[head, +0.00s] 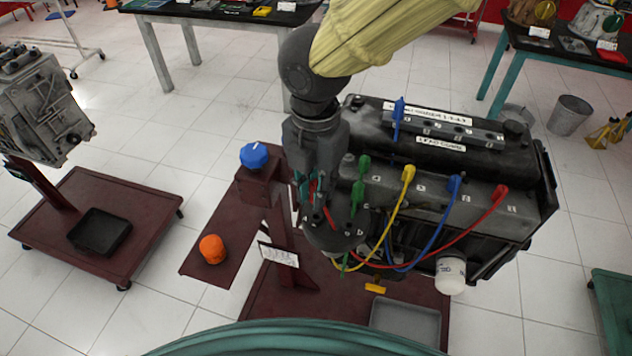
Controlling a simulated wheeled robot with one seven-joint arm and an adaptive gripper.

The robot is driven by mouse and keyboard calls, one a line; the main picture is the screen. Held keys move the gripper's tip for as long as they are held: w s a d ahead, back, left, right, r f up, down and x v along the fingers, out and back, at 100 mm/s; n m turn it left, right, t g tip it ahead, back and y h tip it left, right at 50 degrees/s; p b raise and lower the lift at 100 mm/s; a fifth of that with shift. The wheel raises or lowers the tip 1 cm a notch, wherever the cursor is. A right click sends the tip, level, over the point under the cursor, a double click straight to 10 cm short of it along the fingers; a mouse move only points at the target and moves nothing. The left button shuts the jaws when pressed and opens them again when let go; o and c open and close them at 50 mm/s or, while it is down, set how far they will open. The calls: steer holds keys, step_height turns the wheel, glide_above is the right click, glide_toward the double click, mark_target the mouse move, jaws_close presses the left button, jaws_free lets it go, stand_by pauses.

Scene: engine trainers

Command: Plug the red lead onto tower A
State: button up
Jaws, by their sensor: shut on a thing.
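My gripper (311,196) points down over the round dark cap (338,240) at the left end of the engine. It is shut on the red lead (443,247), whose near end shows as a bit of red between the fingers. The lead's other end is a red boot (499,193) at the right of the engine top. From there it sags in front of the engine to the cap. Short dark towers stand on the cap beside the fingers. I cannot read which is tower A, nor tell whether the red end touches a tower.
A yellow lead (408,173), a blue lead (454,186) and green boots (358,196) are close to the cap on the right. The engine (440,200) rises behind. A grey tray (407,318) lies below.

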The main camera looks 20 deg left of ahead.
steer(key=shift+f+b, duration=0.8)
steer(key=shift+f, duration=0.9)
steer(key=shift+r, duration=0.1)
steer(key=shift+f+p, duration=0.3)
steer(key=shift+f, duration=0.65)
stand_by(1.2)
steer(key=o, duration=0.9)
step_height(320, 180, up, 12)
steer(key=shift+r, duration=0.1)
